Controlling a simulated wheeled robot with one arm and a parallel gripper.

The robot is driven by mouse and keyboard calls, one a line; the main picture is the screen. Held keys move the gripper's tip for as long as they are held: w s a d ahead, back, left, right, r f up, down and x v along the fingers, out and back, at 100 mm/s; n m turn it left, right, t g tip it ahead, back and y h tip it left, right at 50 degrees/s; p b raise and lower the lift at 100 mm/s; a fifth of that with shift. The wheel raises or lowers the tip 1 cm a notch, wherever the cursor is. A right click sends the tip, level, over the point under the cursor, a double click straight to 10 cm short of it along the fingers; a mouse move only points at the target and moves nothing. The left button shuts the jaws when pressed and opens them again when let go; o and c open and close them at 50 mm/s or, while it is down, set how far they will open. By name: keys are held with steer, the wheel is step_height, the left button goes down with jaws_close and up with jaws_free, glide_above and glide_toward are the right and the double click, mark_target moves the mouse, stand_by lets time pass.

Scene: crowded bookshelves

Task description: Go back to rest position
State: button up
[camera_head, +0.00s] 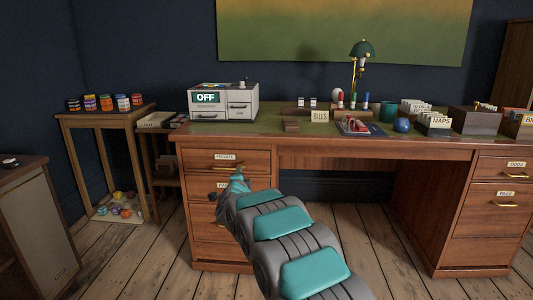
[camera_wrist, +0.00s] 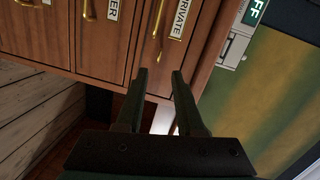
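My gripper (camera_wrist: 157,76) is open in the wrist view, its two dark fingers apart with nothing between them. In the head view my arm reaches forward from the bottom, and my gripper (camera_head: 222,184) is small and in front of the left drawers of the wooden desk (camera_head: 310,157). The drawer labelled PRIVATE (camera_head: 243,166) is just above it and looks shut. In the wrist view the brass handles and labels of the drawers (camera_wrist: 112,40) show tilted, past the fingertips. I cannot tell whether the gripper touches a handle.
On the desk stand a grey box reading OFF (camera_head: 223,104), a green lamp (camera_head: 361,55) and card boxes (camera_head: 434,123). A small wooden stand (camera_head: 108,116) with colourful jars is at the left, a cabinet (camera_head: 38,227) further left. The plank floor (camera_head: 170,257) between them is clear.

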steer(key=s+d+f+n+g, duration=0.2)
steer(key=s+d+n+g, duration=0.3)
steer(key=s, duration=1.7)
steer(key=s+d+f+n+g, duration=0.2)
steer(key=s+d+n+g, duration=0.3)
steer(key=s+d, duration=0.8)
steer(key=s+d+f+n+g+h, duration=0.1)
steer(key=s+d+n+g, duration=0.4)
steer(key=s, duration=2.8)
steer(key=d+f+g, duration=0.1)
steer(key=d+g, duration=0.2)
steer(key=d, duration=0.1)
steer(key=shift+d, duration=0.4)
